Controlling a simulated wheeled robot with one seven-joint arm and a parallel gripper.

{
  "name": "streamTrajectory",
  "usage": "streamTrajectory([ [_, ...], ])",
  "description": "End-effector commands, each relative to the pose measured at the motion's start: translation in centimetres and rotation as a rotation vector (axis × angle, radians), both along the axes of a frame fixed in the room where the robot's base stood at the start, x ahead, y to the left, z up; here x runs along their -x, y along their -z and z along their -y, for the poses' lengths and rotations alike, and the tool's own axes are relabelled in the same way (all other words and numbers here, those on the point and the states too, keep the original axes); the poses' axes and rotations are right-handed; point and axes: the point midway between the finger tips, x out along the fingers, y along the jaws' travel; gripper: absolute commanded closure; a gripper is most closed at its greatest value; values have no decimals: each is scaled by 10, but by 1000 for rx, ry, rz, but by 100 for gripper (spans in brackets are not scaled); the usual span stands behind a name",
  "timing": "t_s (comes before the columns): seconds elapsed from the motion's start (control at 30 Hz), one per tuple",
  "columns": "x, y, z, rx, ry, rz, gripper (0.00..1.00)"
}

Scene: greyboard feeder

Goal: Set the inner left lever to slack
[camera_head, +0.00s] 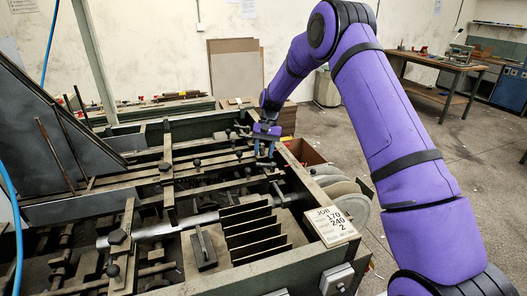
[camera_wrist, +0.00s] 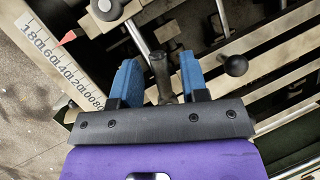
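My gripper (camera_head: 264,152) is low over the far right part of the feeder bed in the head view. In the wrist view its two blue fingers (camera_wrist: 160,80) are spread, with a dark, round-ended lever handle (camera_wrist: 158,68) between them. Gaps show on both sides of the handle, so the gripper looks open around it, not closed on it. The handle's lower end is hidden by my gripper body. I cannot tell from the labels which lever this is or its slack position.
A black ball knob (camera_wrist: 236,66) stands just right of the right finger. A scale (camera_wrist: 62,62) with a red pointer (camera_wrist: 68,39) and a grey round knob (camera_wrist: 106,8) lie to the left. A job card (camera_head: 332,225) reads 170, 240, 2. Dark upright plates (camera_head: 252,232) stand nearer.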

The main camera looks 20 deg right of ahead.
Motion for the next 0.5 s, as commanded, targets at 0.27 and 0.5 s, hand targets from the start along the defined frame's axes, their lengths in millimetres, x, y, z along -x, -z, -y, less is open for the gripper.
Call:
streamTrajectory([
  [0.27,-4,-11,3,0,1,4,59],
  [0.5,-18,-49,15,1,1,5,59],
])
